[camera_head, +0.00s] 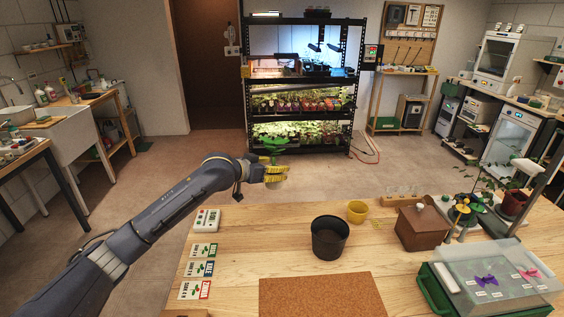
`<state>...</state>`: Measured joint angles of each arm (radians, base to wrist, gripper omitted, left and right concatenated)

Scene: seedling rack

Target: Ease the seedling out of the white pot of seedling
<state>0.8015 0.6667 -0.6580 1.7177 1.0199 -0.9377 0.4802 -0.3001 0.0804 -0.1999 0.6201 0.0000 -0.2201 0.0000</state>
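The seedling (272,144) is a small plant with flat green leaves on a thin stem. It rises upright from the fingers of my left gripper (275,174), whose yellow pads appear closed around its lower part. The gripper is raised beyond the table's far left part, with the shelving behind it. The seedling's lower end is hidden by the fingers. I cannot make out the white pot clearly. An empty-looking black pot (329,238) stands on the wooden table, nearer than the gripper and to its right. My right gripper is not in view.
A yellow pot (357,211) and brown house-shaped box (421,228) stand right of the black pot. A green tray with a clear lid (492,283) is at front right. A cork mat (322,296) lies in front; seed packets (195,289) lie left. A terracotta pot (514,204) is at far right.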

